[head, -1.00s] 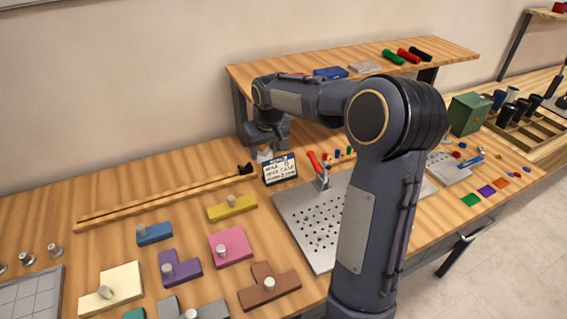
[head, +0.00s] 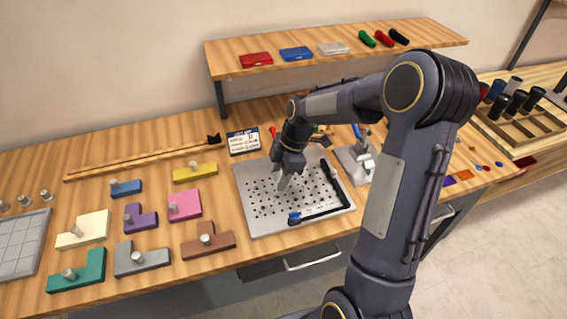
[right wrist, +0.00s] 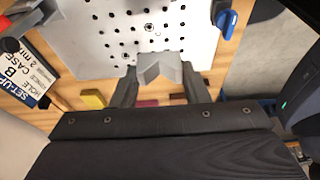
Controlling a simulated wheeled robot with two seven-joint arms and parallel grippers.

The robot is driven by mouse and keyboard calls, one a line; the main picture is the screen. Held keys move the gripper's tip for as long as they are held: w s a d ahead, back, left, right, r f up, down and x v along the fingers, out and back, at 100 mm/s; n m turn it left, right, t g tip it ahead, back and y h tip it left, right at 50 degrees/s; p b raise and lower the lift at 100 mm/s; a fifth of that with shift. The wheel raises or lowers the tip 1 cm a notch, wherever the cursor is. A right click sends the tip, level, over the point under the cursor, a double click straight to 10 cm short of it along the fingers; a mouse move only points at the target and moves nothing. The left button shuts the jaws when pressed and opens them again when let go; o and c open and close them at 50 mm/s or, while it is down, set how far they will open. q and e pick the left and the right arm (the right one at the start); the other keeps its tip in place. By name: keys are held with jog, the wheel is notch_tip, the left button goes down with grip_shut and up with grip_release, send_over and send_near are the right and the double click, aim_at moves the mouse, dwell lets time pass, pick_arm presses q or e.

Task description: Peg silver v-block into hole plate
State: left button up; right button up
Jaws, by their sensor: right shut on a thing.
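The hole plate (head: 252,222) is a silver plate with rows of dark holes on the table. My right gripper (head: 283,184) is over its middle, pointing down. In the right wrist view, my right gripper (right wrist: 160,84) is shut on the silver v-block (right wrist: 158,68), a grey block with a V notch. The block appears over the plate (right wrist: 78,48); I cannot tell whether it touches the plate or what is beneath it. The block's peg side is hidden. My left gripper is not in view.
A blue-handled clamp (head: 361,140) stands right of the plate. Coloured knobbed blocks, including a brown one (head: 209,245), lie to the left.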

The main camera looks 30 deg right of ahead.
jog(key=shift+b+x, duration=0.45)
jog(key=shift+x, duration=0.3)
jog(key=shift+d+f+b, duration=0.15)
jog(key=shift+f+b, duration=0.25)
jog(key=shift+f, duration=0.4)
jog(key=shift+f+b, duration=0.6)
jog(key=shift+f, duration=0.35)
jog(key=shift+f+b, duration=0.7)
jog(key=shift+f+b, duration=0.55)
jog(key=shift+b, duration=0.05)
jog(key=o, duration=1.1)
jog(key=shift+c, duration=0.2)
jog(key=v, duration=0.7)
jog(key=shift+r+b, duration=0.35)
jog(key=shift+r, duration=0.05)
